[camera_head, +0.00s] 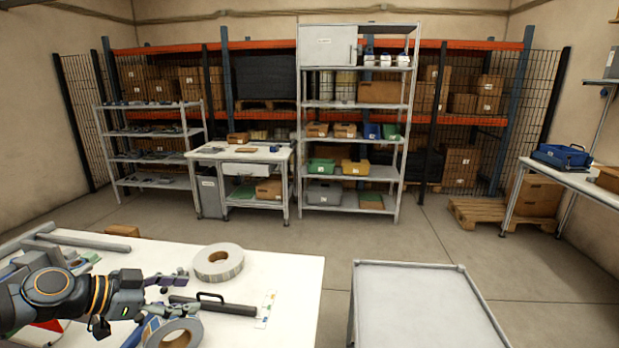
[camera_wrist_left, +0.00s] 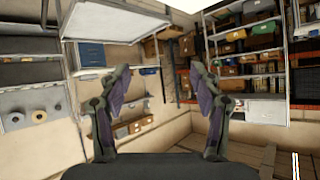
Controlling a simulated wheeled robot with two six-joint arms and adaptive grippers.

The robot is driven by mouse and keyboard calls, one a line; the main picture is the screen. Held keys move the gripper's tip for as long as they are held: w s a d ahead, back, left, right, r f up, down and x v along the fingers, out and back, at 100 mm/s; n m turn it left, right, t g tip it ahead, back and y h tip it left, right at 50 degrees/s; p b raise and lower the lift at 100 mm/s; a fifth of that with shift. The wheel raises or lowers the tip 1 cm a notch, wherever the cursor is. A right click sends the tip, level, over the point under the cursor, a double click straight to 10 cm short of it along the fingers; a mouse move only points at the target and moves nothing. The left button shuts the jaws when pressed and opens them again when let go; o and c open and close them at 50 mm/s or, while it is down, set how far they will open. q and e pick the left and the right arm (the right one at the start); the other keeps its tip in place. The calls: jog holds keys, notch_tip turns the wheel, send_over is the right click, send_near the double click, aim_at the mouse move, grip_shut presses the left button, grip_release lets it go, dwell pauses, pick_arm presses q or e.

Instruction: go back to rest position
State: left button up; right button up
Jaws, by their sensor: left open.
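My left gripper (camera_head: 180,286) reaches in from the left over the white table. Its two fingers are spread with nothing between them; they also show apart and empty in the left wrist view (camera_wrist_left: 160,82). A tape reel (camera_head: 232,268) lies flat on the table beyond the gripper. A second tape reel (camera_head: 190,328) is at the table's near edge, partly cut off by the bottom of the picture. My right gripper is not in view.
A dark bar (camera_head: 235,309) with a handle and a small label card (camera_head: 267,309) lie on the white table (camera_head: 285,275). A grey-topped table (camera_head: 420,300) stands to the right and is empty. Shelving (camera_head: 355,102) stands at the back. The floor between is open.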

pick_arm(q)
jog(key=s+a+f+n+t+y, duration=0.2)
jog(key=s+a+f+n+y, duration=0.1)
jog(key=f+n+y, duration=0.3)
jog(key=s+a+f+n+t+y, duration=0.25)
jog(key=f+n+y, duration=0.25)
jog(key=f, duration=0.3)
jog(key=s+d+f+g+h, duration=0.1)
jog(key=s+d+f+g, duration=0.3)
jog(key=s+f, duration=0.3)
jog(key=s+d+f+g+h, duration=0.1)
jog(key=s+d+f+g, duration=0.35)
jog(key=s, duration=0.55)
jog(key=s+a+f+g+b, duration=0.1)
jog(key=a+f, duration=0.1)
jog(key=f, duration=1.2)
jog(key=s+a+f+g, duration=0.1)
jog(key=s+f, duration=0.1)
jog(key=f, duration=1.2)
jog(key=s+a+f, duration=0.1)
jog(key=s+f, duration=1.4)
jog(key=s, duration=0.2)
jog(key=shift+s+a+g+b, duration=0.15)
jog(key=shift+g+b, duration=0.15)
jog(key=shift+b, duration=0.1)
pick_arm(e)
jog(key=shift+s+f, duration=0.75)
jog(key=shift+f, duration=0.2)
pick_arm(q)
jog(key=shift+f, duration=0.1)
